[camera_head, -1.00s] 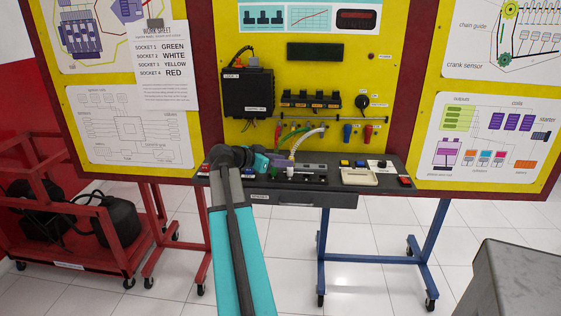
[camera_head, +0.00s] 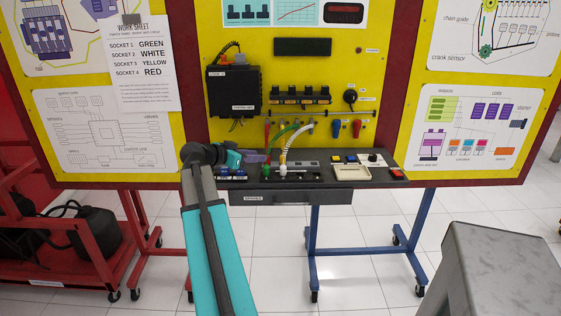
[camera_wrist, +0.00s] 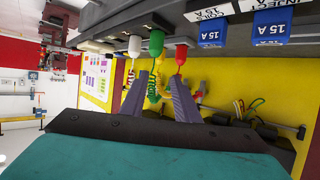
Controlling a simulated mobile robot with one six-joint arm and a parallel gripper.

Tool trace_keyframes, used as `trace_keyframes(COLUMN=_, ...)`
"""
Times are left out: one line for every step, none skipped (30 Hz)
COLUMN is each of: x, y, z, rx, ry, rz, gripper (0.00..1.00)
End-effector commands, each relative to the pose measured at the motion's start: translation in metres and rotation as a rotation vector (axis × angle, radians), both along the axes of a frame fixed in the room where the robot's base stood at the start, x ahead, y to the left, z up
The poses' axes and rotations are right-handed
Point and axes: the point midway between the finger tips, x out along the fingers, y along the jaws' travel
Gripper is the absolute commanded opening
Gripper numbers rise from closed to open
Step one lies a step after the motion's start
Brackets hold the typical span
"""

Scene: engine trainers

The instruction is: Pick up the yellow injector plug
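My gripper (camera_head: 252,157) is low over the dark console at the foot of the yellow panel, left of the green plug (camera_head: 265,169) and white plug (camera_head: 283,169). In the wrist view its two purple-grey fingers (camera_wrist: 157,75) are apart. The wrist view shows the white plug (camera_wrist: 134,46), green plug (camera_wrist: 156,43) and a red plug (camera_wrist: 181,54) in a row beyond the fingertips. Green and yellowish cable shows between the fingers, but I cannot tell whether any of it is held.
Blue fuses (camera_wrist: 273,26) stand beside the plugs on the console (camera_head: 315,182). Blue (camera_head: 336,129) and red (camera_head: 357,128) connectors hang on the panel. A grey stool (camera_head: 490,265) is at the lower right. A red rack (camera_head: 85,260) stands at the left.

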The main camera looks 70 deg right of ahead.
Motion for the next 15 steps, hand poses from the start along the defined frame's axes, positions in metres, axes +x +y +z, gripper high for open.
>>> trace_keyframes(x=0.000, y=-0.001, z=-0.001, rx=0.000, ry=0.000, rz=0.000, gripper=0.29)
trace_keyframes(x=0.000, y=-0.002, z=-0.001, rx=0.000, ry=0.000, rz=0.001, gripper=0.29)
trace_keyframes(x=-0.001, y=-0.004, z=-0.002, rx=0.000, ry=0.000, rz=0.001, gripper=0.29)
trace_keyframes(x=-0.001, y=-0.006, z=-0.003, rx=0.000, ry=0.000, rz=0.001, gripper=0.29)
trace_keyframes(x=-0.002, y=-0.008, z=-0.004, rx=0.000, ry=0.000, rz=0.001, gripper=0.29)
trace_keyframes(x=-0.004, y=-0.012, z=-0.005, rx=0.000, ry=0.000, rz=0.001, gripper=0.29)
trace_keyframes(x=-0.005, y=-0.015, z=-0.006, rx=0.000, ry=0.000, rz=0.001, gripper=0.29)
trace_keyframes(x=-0.006, y=-0.019, z=-0.008, rx=0.000, ry=0.000, rz=0.001, gripper=0.29)
trace_keyframes(x=-0.008, y=-0.023, z=-0.010, rx=0.001, ry=0.000, rz=0.001, gripper=0.29)
trace_keyframes(x=-0.010, y=-0.027, z=-0.012, rx=0.002, ry=0.001, rz=0.002, gripper=0.29)
trace_keyframes(x=-0.011, y=-0.031, z=-0.013, rx=0.001, ry=0.001, rz=0.003, gripper=0.29)
trace_keyframes(x=-0.013, y=-0.036, z=-0.016, rx=0.000, ry=0.001, rz=0.003, gripper=0.29)
trace_keyframes(x=-0.015, y=-0.039, z=-0.017, rx=0.001, ry=0.001, rz=0.002, gripper=0.29)
trace_keyframes(x=-0.017, y=-0.043, z=-0.019, rx=0.002, ry=0.001, rz=0.002, gripper=0.29)
trace_keyframes(x=-0.018, y=-0.047, z=-0.021, rx=0.000, ry=0.001, rz=0.003, gripper=0.29)
